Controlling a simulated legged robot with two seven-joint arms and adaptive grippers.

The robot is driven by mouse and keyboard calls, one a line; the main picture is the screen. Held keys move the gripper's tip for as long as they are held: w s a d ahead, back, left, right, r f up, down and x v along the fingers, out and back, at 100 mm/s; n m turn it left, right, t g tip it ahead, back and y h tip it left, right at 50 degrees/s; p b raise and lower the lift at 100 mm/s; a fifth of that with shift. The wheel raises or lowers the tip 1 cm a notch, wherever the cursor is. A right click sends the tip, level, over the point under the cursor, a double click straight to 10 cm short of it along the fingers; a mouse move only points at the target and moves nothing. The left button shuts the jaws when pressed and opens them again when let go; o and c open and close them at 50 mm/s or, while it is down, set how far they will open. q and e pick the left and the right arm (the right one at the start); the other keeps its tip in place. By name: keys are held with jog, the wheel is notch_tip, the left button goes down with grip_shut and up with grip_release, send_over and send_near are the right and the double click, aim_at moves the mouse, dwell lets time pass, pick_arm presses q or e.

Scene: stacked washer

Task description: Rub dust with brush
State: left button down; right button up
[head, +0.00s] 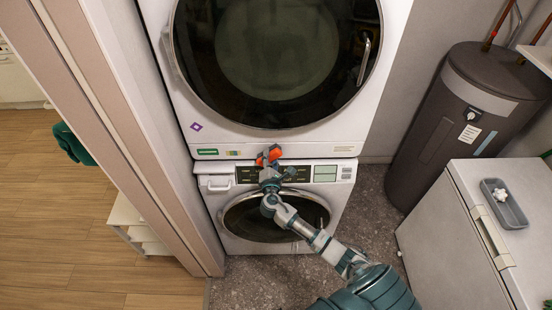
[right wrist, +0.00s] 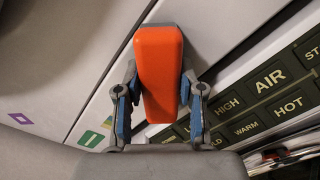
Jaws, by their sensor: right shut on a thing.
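My right gripper (head: 268,164) is at the seam between the upper and lower machines of the stacked washer. It is shut on an orange block-like thing, which looks like the brush (head: 273,153). In the right wrist view the orange body (right wrist: 160,70) sits between the two blue-padded fingers of the gripper (right wrist: 160,92). It is in front of the white panel beside the dark button strip. Bristles are not visible, and I cannot tell whether it touches the panel. I cannot make out any dust. My left gripper is not in view.
The upper machine has a large dark round door (head: 275,50); the lower one has a smaller door (head: 250,218). A dark tank (head: 455,120) stands right. A white chest (head: 465,235) bears a grey tray (head: 512,215) with a small white thing. A door frame (head: 135,150) bounds the left.

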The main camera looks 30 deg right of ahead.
jog(key=shift+a+r, duration=0.1)
jog(key=shift+s+a+p, duration=0.3)
jog(key=shift+s+p, duration=0.05)
jog(key=shift+s, duration=0.1)
jog(key=shift+p+v, duration=0.7)
jog(key=shift+v, duration=1.7)
jog(key=p+v, duration=0.1)
jog(key=v, duration=0.2)
jog(key=shift+d, duration=0.1)
jog(key=shift+r+x, duration=0.2)
jog(key=shift+x, duration=0.95)
jog(key=shift+r+x, duration=0.15)
jog(key=shift+x, duration=1.05)
jog(key=shift+r+x, duration=0.2)
jog(key=shift+x, duration=0.95)
